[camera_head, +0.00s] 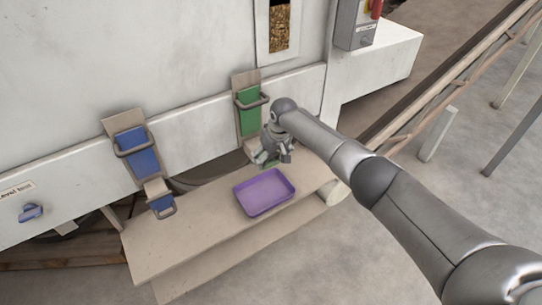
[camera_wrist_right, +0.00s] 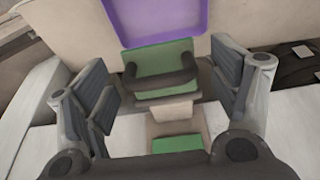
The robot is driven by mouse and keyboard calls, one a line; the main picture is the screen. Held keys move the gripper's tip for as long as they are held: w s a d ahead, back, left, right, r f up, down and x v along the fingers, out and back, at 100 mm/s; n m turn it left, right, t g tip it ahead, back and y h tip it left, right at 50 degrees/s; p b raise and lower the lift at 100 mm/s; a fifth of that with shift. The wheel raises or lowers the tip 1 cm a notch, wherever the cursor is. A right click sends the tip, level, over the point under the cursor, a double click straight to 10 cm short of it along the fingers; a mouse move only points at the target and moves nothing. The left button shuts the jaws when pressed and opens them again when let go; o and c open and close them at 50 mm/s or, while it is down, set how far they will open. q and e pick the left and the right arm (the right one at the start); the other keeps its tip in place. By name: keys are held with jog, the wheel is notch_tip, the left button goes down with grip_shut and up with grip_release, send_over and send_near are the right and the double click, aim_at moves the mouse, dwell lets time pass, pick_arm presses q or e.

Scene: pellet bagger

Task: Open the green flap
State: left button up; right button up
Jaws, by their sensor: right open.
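The green flap (camera_wrist_right: 158,56) hangs at the lower end of a tan chute (camera_wrist_right: 172,112) and carries a dark bar handle (camera_wrist_right: 160,77). In the head view my right gripper (camera_head: 274,160) is at this chute's outlet and hides most of the flap. In the right wrist view the fingers of my right gripper (camera_wrist_right: 170,92) are spread, one on each side of the chute and handle. The handle lies between them with gaps on both sides. The flap appears closed over the outlet. My left gripper is not in view.
A purple tray (camera_head: 264,192) lies on the beige shelf (camera_head: 185,240) just in front of the flap. A green slide plate (camera_head: 248,98) with a handle is above. A blue slide plate (camera_head: 137,152) and blue flap (camera_head: 162,204) stand to the left. The shelf's left part is clear.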

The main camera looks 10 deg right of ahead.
jog(key=v, duration=1.2)
dwell(0.3)
jog(key=s+d+f+m, duration=0.1)
jog(key=s+f, duration=0.2)
jog(key=f, duration=0.9)
jog(key=s+d+f+m, duration=0.1)
jog(key=s+f, duration=0.2)
jog(key=f, duration=0.9)
jog(key=s+d+f, duration=0.2)
jog(key=s+f, duration=0.9)
jog(key=f, duration=0.4)
jog(key=s+d+f, duration=0.1)
jog(key=s+f, duration=0.3)
jog(key=s, duration=0.3)
jog(key=s+d+f+g, duration=0.1)
jog(key=s+f, duration=0.3)
jog(key=s, duration=0.4)
jog(key=s+d+f, duration=0.1)
jog(key=s+f, duration=0.4)
jog(key=s, duration=0.2)
jog(key=s+f, duration=0.2)
jog(key=s, duration=0.8)
jog(key=s+f+g+h, duration=0.1)
jog(key=s, duration=0.9)
jog(key=shift+s+d+f+b, duration=0.25)
jog(key=shift+d+f+b, duration=0.05)
jog(key=shift+f+b, duration=0.05)
